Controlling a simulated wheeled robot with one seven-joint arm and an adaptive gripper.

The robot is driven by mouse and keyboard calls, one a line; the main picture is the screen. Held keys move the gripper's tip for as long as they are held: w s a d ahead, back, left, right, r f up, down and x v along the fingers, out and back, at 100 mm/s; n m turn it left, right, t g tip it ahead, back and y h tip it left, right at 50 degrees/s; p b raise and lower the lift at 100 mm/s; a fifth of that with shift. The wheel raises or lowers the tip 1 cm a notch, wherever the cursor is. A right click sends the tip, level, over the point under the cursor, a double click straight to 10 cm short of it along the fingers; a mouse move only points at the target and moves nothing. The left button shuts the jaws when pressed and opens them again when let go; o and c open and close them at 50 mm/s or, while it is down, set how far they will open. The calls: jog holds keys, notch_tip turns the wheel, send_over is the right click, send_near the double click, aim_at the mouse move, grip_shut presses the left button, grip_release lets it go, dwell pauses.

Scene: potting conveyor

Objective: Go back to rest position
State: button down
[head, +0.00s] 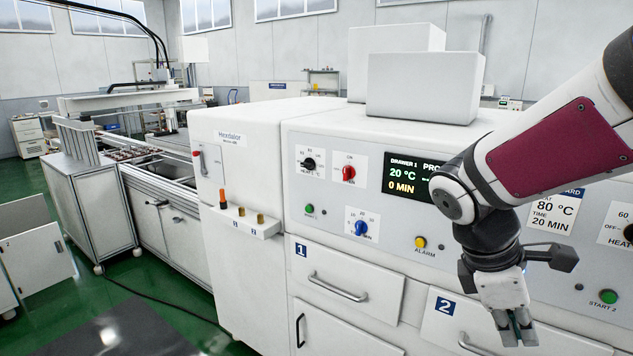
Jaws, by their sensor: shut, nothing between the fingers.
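My gripper (515,330) hangs pointing down at the lower right, in front of the white machine (260,158). Its fingers are closed together with nothing between them. My arm comes in from the right edge and covers part of the control panel. Drawer 1 (340,288) is to the left of my gripper and looks shut. Drawer 2 (465,322) lies behind and beside my gripper and is partly hidden by it. I cannot tell whether the fingers touch the drawer front.
The panel carries a red knob (348,172), a blue knob (361,227), a yellow alarm button (420,242) and a green button (608,297). A small shelf (240,222) sticks out at the left. Green floor (150,275) is open at the lower left, with a cable across it.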

jog(key=s+a+r+m+t+y, duration=0.5)
jog(key=s+a+m, duration=0.3)
jog(key=m, duration=0.5)
jog(key=shift+a+r+t+y, duration=0.3)
jog(key=shift+a+r+t, duration=0.15)
jog(key=shift+r, duration=0.45)
jog(key=shift+s+d, duration=0.1)
